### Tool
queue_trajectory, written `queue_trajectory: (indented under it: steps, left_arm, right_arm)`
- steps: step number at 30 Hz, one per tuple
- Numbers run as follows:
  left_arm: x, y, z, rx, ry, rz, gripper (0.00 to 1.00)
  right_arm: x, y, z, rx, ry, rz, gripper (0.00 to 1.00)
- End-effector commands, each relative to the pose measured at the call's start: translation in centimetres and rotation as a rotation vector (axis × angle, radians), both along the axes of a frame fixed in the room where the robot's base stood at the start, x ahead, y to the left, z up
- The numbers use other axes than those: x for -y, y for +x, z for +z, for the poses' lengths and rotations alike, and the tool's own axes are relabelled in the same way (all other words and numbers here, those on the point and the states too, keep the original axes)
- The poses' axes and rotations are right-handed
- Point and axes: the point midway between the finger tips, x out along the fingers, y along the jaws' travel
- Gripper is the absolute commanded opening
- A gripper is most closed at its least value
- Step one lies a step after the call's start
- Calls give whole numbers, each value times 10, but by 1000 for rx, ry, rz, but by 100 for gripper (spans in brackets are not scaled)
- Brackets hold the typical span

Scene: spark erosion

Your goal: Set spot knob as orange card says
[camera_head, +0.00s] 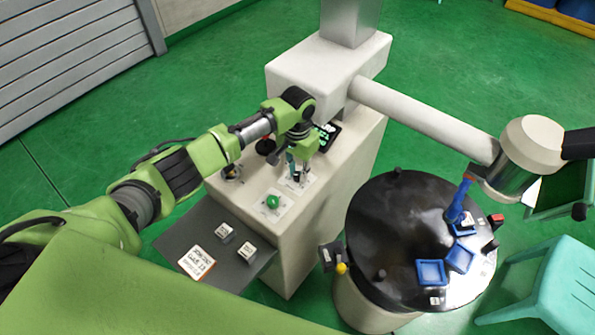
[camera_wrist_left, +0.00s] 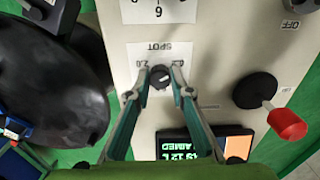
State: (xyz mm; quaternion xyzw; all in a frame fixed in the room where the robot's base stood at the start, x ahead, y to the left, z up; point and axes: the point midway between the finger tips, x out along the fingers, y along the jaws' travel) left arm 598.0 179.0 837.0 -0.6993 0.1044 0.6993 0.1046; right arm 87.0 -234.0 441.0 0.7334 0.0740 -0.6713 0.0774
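The spot knob (camera_wrist_left: 160,77) is a small round black knob on a white label marked SPOT, upside down in the left wrist view, with numbers beside it. My left gripper (camera_wrist_left: 160,68) has its two fingers on either side of the knob, with a narrow gap seeming to show at each side. In the head view my left gripper (camera_head: 297,174) points down at the console top and hides most of the knob. The orange-edged card (camera_head: 197,263) lies on the grey shelf; its print is too small to read surely. My right gripper is not in view.
A green button (camera_head: 272,202) and a red-ended lever (camera_wrist_left: 285,122) are near the knob. A lit display (camera_head: 327,136) is behind the gripper. A round black table (camera_head: 385,215) with blue trays (camera_head: 431,272) stands right, under the machine's white arm (camera_head: 425,118).

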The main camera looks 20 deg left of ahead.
Motion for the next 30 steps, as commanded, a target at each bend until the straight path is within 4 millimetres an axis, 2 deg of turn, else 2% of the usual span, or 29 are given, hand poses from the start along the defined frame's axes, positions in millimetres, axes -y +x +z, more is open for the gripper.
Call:
queue_trajectory:
  steps: [2,14,20,30]
  left_arm:
    - [0,0,0,0,0,0,0]
    - [0,0,1,0,-1,-45,0]
    - [0,0,1,-1,-1,-160,0]
    - [0,0,1,0,-1,-469,0]
  right_arm:
    - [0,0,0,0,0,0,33]
    - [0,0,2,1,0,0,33]
    - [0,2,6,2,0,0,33]
    - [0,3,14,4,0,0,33]
